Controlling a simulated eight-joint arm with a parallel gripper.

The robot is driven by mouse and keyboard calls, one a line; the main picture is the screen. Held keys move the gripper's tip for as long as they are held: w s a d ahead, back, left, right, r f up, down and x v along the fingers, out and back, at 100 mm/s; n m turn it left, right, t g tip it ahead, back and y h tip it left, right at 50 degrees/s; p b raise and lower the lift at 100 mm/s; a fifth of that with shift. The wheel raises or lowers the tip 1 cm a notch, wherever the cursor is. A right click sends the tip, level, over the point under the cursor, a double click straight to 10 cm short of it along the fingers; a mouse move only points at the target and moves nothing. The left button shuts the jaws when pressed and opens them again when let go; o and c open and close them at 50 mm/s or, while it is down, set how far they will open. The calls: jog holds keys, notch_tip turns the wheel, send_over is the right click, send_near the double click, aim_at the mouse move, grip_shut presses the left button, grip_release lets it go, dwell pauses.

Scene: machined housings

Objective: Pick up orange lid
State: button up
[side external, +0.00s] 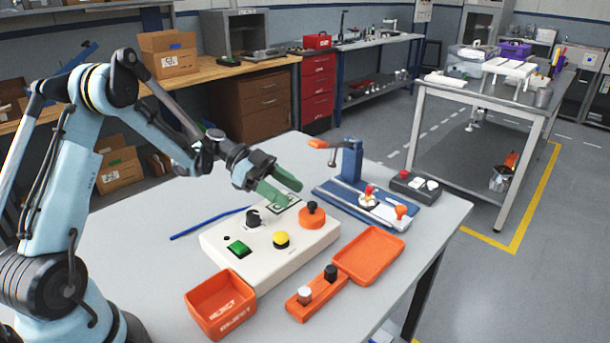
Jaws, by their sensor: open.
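A round orange piece with a black knob (312,217), which looks like the orange lid, sits on the right part of the white control box (262,262). My gripper (293,195) has green fingers, spread apart with nothing seen between them. It is above the back of the white box, up and to the left of the orange lid, and not touching it. The lid is in clear view. What lies under the lid is hidden.
The white box also carries a yellow button (281,240), a green switch and a black knob. An orange reject bin (221,305), an orange tray (370,256) and an orange two-post block (317,294) stand in front. A blue fixture (352,160) stands behind right.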

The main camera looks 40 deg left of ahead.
aim_at(304, 211)
jog(key=x, duration=0.5)
jog(key=shift+w+r, duration=0.1)
jog(key=shift+w, duration=0.1)
grip_shut()
